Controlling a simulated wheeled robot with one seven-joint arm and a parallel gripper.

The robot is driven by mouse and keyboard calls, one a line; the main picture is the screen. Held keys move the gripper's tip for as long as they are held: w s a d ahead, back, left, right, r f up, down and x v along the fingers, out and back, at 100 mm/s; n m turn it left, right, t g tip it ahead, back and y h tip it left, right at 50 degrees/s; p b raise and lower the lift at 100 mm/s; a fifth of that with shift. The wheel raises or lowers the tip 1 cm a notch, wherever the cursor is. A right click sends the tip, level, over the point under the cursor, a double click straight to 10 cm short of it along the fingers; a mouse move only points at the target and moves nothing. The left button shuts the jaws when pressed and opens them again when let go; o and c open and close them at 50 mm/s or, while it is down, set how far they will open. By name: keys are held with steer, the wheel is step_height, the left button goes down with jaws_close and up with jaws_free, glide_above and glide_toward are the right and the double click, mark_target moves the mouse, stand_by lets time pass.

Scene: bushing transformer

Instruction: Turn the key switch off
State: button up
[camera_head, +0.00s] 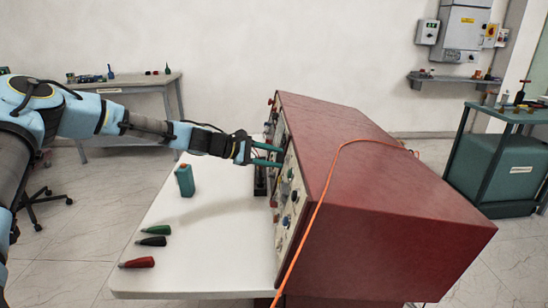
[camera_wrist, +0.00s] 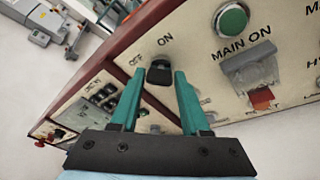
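The key switch (camera_wrist: 160,73) is a dark knob on the pale panel, with OFF and ON printed above it in the wrist view. My gripper (camera_wrist: 160,78) has its two green fingers apart, with their tips on either side of the knob. Small gaps seem to show between fingers and knob, and I cannot tell if either touches. In the head view my gripper (camera_head: 268,155) reaches the front panel of the red cabinet (camera_head: 375,190). The key switch cannot be made out in that view.
Right of the switch are a green MAIN ON button (camera_wrist: 232,19) and a grey-covered switch (camera_wrist: 250,68). An orange cable (camera_head: 318,205) runs over the cabinet.

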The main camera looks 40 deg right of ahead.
steer(key=o, duration=0.3)
steer(key=shift+o, duration=0.2)
steer(key=b+v, duration=0.3)
steer(key=v, duration=0.7)
steer(key=shift+a+r, duration=0.2)
steer(key=shift+a, duration=0.15)
steer(key=shift+w, duration=0.15)
